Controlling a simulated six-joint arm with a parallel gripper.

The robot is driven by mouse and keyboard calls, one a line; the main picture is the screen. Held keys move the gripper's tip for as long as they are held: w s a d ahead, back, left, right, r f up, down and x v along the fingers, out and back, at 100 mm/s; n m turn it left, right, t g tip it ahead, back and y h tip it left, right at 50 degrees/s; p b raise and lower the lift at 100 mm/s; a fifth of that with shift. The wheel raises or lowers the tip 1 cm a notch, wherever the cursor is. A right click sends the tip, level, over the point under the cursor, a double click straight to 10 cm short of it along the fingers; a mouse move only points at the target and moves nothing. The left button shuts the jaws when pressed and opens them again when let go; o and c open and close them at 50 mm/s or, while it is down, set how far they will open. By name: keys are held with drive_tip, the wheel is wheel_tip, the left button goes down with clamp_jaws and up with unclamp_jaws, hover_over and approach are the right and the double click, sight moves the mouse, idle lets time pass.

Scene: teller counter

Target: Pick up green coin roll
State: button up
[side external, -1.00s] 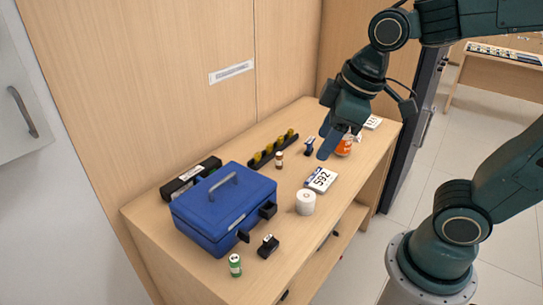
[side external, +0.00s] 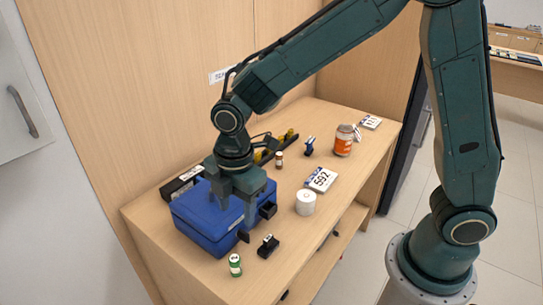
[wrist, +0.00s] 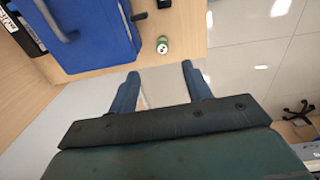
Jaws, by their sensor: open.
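The green coin roll (side external: 235,265) stands upright near the front left edge of the wooden counter, in front of the blue cash box. In the wrist view the green coin roll (wrist: 162,45) shows beyond the fingertips, between their lines and near the counter edge. My gripper (side external: 233,207) is above the blue cash box, apart from the roll, and hides part of the box. In the wrist view my gripper (wrist: 159,72) has its two blue fingers spread with nothing between them.
The blue cash box (side external: 195,222) stands just behind the roll. A small black stamp (side external: 268,246) stands right of the roll. A white paper roll (side external: 305,202), a number card (side external: 321,180) and an orange-labelled jar (side external: 343,141) stand farther right. The counter's front edge is close to the roll.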

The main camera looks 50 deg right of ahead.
sight(234, 258)
drive_tip(key=shift+w+a+f+n, duration=0.15)
drive_tip(key=shift+a+f+n, duration=0.35)
drive_tip(key=shift+f, duration=0.3)
drive_tip(key=shift+w+a+f+n, duration=0.1)
drive_tip(key=shift+a+f+n, duration=0.3)
drive_tip(key=shift+a+f, duration=0.25)
drive_tip(key=shift+d+f, duration=0.1)
drive_tip(key=shift+f, duration=0.05)
drive_tip(key=shift+f, duration=4.25)
drive_tip(key=shift+f, duration=2.6)
clamp_jaws()
